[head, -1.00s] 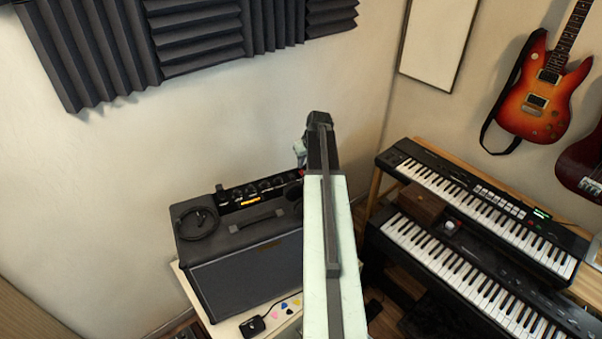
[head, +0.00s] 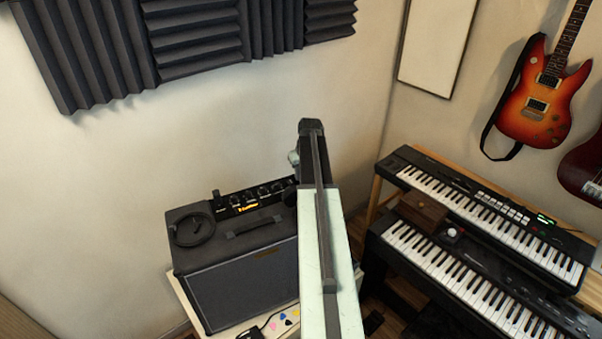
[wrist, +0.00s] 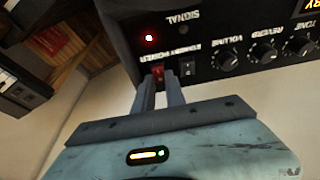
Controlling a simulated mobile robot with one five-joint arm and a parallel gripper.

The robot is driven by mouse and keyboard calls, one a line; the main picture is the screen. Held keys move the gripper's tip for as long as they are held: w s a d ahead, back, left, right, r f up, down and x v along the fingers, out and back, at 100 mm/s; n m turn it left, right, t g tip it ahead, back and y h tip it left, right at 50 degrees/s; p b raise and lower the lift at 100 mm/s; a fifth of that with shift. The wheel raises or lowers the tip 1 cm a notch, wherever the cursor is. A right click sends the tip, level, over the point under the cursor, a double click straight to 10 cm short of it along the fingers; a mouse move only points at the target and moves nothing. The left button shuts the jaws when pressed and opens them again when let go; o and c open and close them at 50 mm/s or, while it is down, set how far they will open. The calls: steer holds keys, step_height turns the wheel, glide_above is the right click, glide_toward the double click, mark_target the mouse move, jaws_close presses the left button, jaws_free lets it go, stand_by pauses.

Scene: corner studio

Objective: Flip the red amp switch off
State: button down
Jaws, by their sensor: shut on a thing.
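The red amp switch (wrist: 158,69) is on the dark control panel of the black amp (head: 245,284). In the wrist view my gripper (wrist: 160,80) is at the panel, with its two fingers closed in on either side of the red switch, covering part of it. A small red light (wrist: 149,38) glows on the panel above the switch. The switch's exact tilt is hard to make out. In the head view my own arm stands in front of the panel's right end, so the gripper and switch are hidden there.
A black rocker switch (wrist: 187,68) sits right beside the red one, then a row of knobs (wrist: 227,61). A coiled cable (head: 192,228) lies on the amp's top. Keyboards (head: 480,215) stand to the right, and guitars (head: 537,105) hang on the wall.

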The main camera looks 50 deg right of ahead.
steer(key=shift+w+d+g, duration=0.25)
steer(key=shift+w+g, duration=0.1)
steer(key=shift+g, duration=0.45)
steer(key=shift+s+a+y, duration=0.15)
steer(key=shift+y, duration=0.15)
steer(key=c, duration=1.6)
jaws_free()
steer(key=shift+c, duration=0.2)
step_height(320, 180, up, 8)
steer(key=p, duration=0.8)
steer(key=shift+s, duration=0.35)
steer(key=shift+a+f, duration=0.1)
steer(key=shift+f, duration=0.05)
